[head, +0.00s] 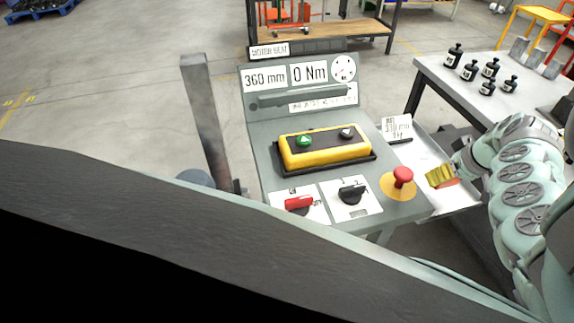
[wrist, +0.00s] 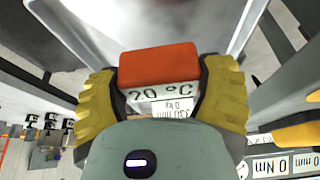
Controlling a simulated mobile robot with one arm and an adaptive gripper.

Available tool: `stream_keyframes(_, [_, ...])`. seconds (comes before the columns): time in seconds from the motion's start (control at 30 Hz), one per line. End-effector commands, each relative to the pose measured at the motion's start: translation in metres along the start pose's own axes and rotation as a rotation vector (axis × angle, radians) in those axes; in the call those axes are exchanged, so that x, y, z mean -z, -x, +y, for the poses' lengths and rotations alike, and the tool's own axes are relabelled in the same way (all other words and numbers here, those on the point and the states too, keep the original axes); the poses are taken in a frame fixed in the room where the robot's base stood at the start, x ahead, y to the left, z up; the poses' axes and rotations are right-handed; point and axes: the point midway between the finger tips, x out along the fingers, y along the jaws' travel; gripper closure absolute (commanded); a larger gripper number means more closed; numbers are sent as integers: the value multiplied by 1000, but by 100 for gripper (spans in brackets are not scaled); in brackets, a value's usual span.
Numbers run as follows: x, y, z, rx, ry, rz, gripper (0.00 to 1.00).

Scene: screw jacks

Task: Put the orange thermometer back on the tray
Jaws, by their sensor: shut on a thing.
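The orange thermometer (wrist: 160,65) is a small block with a white face reading "20 °C". My gripper (wrist: 165,95) is shut on it, with a yellow finger on each side in the wrist view. In the head view my gripper (head: 441,176) is at the right, beside the control panel, and a bit of the thermometer (head: 452,184) shows under the fingers. The pale tray (head: 428,157) lies behind and below the gripper. In the wrist view the tray (wrist: 185,22) is beyond the thermometer; I cannot tell the gap between them.
The grey control panel (head: 377,222) stands left of my gripper, with a red mushroom button (head: 403,175) close by. A white sign card (head: 397,128) stands near the tray's far left. A table (head: 450,82) with several dark bottles is behind.

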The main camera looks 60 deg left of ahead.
Motion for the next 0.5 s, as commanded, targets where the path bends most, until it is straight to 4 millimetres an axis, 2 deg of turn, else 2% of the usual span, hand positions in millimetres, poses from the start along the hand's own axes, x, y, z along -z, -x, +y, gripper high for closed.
stream_keyframes(0.17, [-1, -10, -3, 4, 8, 2, 71])
stream_keyframes(0.33, [-8, -29, -3, 4, 10, -1, 71])
stream_keyframes(0.5, [-12, -35, -3, 3, 4, 1, 71])
